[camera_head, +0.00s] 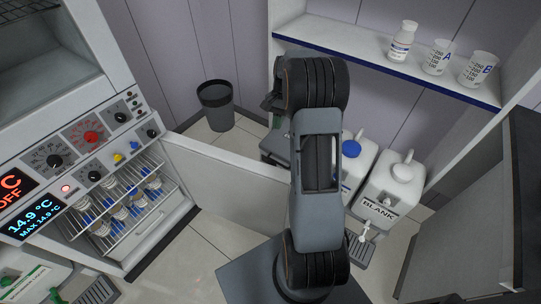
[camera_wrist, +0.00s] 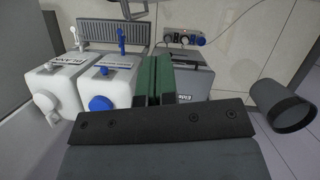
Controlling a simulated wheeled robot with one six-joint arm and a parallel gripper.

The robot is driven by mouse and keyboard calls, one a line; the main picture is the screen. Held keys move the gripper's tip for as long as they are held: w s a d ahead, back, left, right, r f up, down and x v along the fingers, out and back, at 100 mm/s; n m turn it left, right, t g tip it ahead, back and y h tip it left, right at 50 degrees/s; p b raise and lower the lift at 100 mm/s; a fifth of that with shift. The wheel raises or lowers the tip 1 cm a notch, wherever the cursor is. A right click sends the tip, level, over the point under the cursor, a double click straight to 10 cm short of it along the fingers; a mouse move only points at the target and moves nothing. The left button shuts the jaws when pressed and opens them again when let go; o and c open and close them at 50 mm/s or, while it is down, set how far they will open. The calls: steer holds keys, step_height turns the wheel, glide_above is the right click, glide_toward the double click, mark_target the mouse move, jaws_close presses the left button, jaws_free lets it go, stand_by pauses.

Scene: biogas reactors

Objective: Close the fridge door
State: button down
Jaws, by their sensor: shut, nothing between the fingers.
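The fridge (camera_head: 125,205) stands at the lower left in the head view, below a control panel. Its white door (camera_head: 232,172) is open and extends to the right, towards my arm. Racks of small bottles with blue and orange parts (camera_head: 125,207) show inside the fridge. My arm hangs in front of the door's right end and hides part of what is behind it. My gripper shows in the wrist view (camera_wrist: 155,80), with its green fingers together and empty. In the head view the fingertips are mostly hidden by the arm. I cannot tell whether they touch the door.
A dark bin (camera_head: 216,105) stands on the floor behind the door. White canisters, one marked BLANK (camera_head: 394,190), stand at the right. A grey box (camera_wrist: 194,85) is beside my fingers in the wrist view. A shelf (camera_head: 390,68) holds a bottle and two beakers.

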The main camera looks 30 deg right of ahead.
steer(key=s+a+r+b+x, duration=0.1)
steer(key=s+a+x, duration=0.1)
steer(key=x, duration=1)
steer(key=shift+w+r, duration=0.1)
